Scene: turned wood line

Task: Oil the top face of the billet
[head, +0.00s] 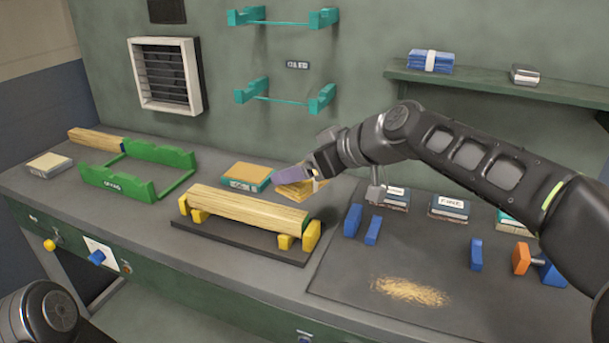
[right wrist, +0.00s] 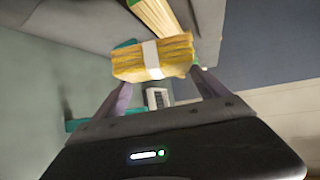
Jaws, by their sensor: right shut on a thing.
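The billet (head: 250,207), a long pale-yellow piece of wood, lies in yellow supports (head: 312,235) on a dark base board (head: 235,238). My right gripper (head: 294,182) is above and behind the billet's right half. It is shut on a yellow folded cloth (head: 298,191) with a white band. In the right wrist view the cloth (right wrist: 152,60) sits between the two purple fingers of the gripper (right wrist: 158,90). The cloth looks clear of the billet. My left gripper is out of view.
A green rack (head: 115,183) with another wood piece (head: 97,140) stands at the left. A teal-edged block (head: 245,175) lies behind the billet. Blue stops (head: 352,220), an orange-and-blue clamp (head: 522,259) and shavings (head: 410,291) are on the right mat (head: 340,285).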

